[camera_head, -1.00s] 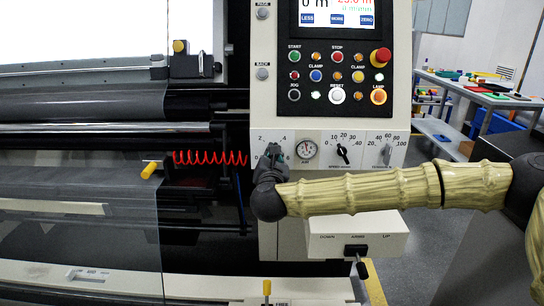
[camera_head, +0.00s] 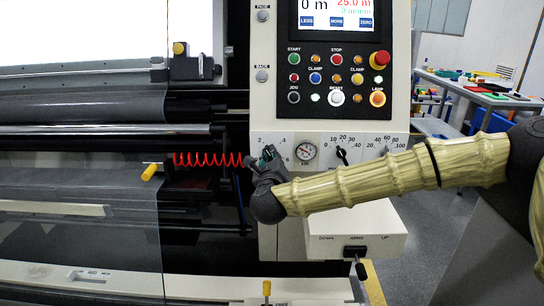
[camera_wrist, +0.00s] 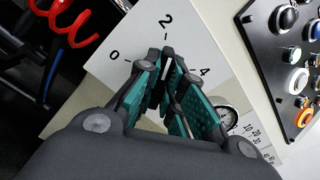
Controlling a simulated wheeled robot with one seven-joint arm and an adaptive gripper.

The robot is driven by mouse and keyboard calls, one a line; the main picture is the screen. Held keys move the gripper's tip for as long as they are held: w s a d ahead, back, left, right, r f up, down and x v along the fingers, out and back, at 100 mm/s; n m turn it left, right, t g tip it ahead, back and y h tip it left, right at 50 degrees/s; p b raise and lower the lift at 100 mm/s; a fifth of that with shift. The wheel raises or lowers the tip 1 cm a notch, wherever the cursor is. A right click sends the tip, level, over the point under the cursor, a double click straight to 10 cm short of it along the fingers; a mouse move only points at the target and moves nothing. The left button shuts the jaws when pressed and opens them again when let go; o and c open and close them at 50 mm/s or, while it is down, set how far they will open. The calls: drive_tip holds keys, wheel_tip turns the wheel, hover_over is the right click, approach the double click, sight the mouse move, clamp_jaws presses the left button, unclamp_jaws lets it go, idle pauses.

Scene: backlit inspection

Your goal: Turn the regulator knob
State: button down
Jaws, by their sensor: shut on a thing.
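The regulator knob sits on the pale panel below the buttons, at the scale marked 0, 2, 4. In the wrist view, a dark piece with a light line, which looks like the knob (camera_wrist: 167,58), shows between the teal finger pads, pointing near the 2. My gripper (camera_wrist: 172,95) is shut on it from the front.
A round gauge (camera_head: 306,151) is just right of my gripper, then a black speed knob (camera_head: 342,156). A red coiled hose (camera_head: 208,159) hangs to the left. The button panel (camera_head: 335,115) is above, and a box with a lever (camera_head: 355,251) is below.

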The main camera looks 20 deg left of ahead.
drive_tip(key=n+p, duration=0.1)
drive_tip(key=n, duration=0.3)
drive_tip(key=shift+r+n, duration=0.1)
drive_tip(key=shift+n, duration=0.2)
drive_tip(key=n+p, duration=0.1)
drive_tip(key=n, duration=0.3)
drive_tip(key=shift+n, duration=0.3)
drive_tip(key=n+p, duration=0.1)
drive_tip(key=n, duration=0.3)
drive_tip(key=shift+s+n, duration=0.1)
drive_tip(key=shift+n, duration=0.2)
drive_tip(key=shift+n+p, duration=0.55)
drive_tip(key=shift+n, duration=1.25)
drive_tip(key=shift+f, duration=0.25)
drive_tip(key=c, duration=1.5)
unclamp_jaws()
drive_tip(key=shift+r, duration=0.1)
drive_tip(key=shift+c, duration=0.2)
drive_tip(key=shift+s, duration=0.1)
drive_tip(key=v, duration=1.1)
drive_tip(key=shift+s, duration=0.35)
drive_tip(key=shift+d, duration=0.15)
